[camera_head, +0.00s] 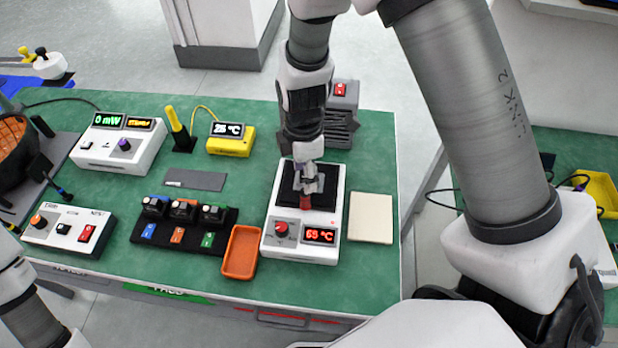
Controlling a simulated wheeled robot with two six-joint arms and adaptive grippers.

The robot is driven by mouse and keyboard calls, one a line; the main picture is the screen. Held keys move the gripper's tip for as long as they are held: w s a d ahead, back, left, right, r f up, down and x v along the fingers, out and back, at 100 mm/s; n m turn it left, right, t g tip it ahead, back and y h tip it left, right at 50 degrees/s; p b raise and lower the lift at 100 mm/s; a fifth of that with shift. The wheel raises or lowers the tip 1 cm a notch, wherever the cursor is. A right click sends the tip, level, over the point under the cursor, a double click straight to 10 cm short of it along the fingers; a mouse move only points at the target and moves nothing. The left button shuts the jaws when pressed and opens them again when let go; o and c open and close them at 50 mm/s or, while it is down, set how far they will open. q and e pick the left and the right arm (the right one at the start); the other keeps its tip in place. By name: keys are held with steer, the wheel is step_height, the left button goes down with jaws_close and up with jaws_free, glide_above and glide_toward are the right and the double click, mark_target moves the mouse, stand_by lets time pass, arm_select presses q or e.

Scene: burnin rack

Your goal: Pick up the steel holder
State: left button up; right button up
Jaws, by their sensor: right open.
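My right gripper (307,187) points down over the hot plate (291,240), a white unit with a black top, a red knob and a red "65 °C" display. The gripper is open. A small reddish-brown piece (306,202) shows just below its fingertips. I cannot clearly make out a steel holder; pale metal around the fingertips blends with the gripper, and the gripper hides part of the plate top. Part of my left arm shows at the lower left, but its gripper is out of view.
A black rack (180,250) with several small modules and an orange tray (240,252) stand left of the hot plate. A cream pad (371,218) lies to its right. A yellow "25 °C" meter (231,146) and a grey plate (195,180) lie farther left.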

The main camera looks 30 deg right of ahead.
mark_target(304, 199)
steer(key=f, duration=0.1)
steer(key=s+f, duration=0.1)
steer(key=f, duration=0.1)
steer(key=a+f, duration=0.1)
steer(key=f, duration=0.1)
steer(key=shift+s, duration=0.25)
steer(key=shift+w+d+f, duration=0.15)
steer(key=shift+w+f, duration=0.05)
steer(key=shift+f, duration=0.25)
steer(key=shift+s+r, duration=0.15)
steer(key=c, duration=0.5)
jaws_close()
steer(key=shift+r+p, duration=0.1)
steer(key=shift+p, duration=0.25)
